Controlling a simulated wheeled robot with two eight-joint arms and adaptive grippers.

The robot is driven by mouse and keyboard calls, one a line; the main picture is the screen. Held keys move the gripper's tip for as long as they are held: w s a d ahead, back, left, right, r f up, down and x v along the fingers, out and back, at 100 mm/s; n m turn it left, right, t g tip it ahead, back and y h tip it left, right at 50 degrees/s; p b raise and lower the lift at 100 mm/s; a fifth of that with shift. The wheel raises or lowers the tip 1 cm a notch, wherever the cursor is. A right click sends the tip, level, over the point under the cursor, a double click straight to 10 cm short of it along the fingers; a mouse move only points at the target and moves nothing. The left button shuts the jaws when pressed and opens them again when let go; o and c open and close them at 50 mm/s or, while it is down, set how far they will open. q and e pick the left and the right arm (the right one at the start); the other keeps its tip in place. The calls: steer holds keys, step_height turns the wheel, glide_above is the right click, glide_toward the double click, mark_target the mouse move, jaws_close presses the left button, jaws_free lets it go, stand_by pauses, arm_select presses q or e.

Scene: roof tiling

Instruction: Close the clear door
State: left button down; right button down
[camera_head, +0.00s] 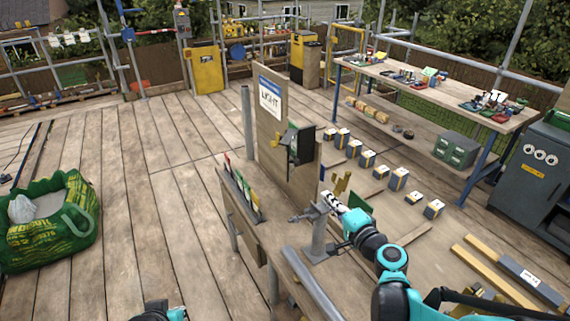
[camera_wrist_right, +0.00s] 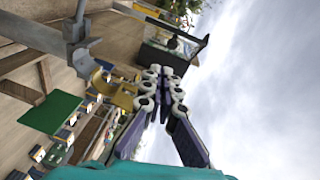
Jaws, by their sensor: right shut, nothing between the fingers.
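A dark box (camera_head: 302,145) is mounted on the upright wooden board, right of the "LIGHT" sign. The same box shows in the right wrist view (camera_wrist_right: 165,56), with a thin dark-framed panel (camera_wrist_right: 197,48) sticking out from it at an angle. This looks like the clear door standing open, but its glazing is hard to make out. My right gripper (camera_head: 328,196) is shut and empty, below and to the right of the box. In the right wrist view its fingertips (camera_wrist_right: 165,72) are together, just in front of the box's lower edge; contact cannot be told.
A grey metal clamp post (camera_head: 318,230) stands beside my right gripper. A yellow bracket (camera_head: 342,184) and a green panel (camera_head: 360,203) are close by. The workbench (camera_head: 285,235) lies below. Small boxes (camera_head: 367,159) line the deck behind. Part of my left arm shows at the bottom edge.

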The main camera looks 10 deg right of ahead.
steer(key=w+d+m+t, duration=0.1)
steer(key=w+d+m, duration=0.1)
steer(key=b, duration=0.2)
glide_toward(293, 156)
steer(key=w, duration=0.2)
arm_select(q)
steer(key=shift+s+a+f, duration=0.1)
steer(key=shift+a+f, duration=0.4)
steer(key=shift+f, duration=0.35)
arm_select(e)
steer(key=shift+w+f+h, duration=0.1)
steer(key=shift+w+h, duration=0.1)
steer(key=shift+h, duration=0.1)
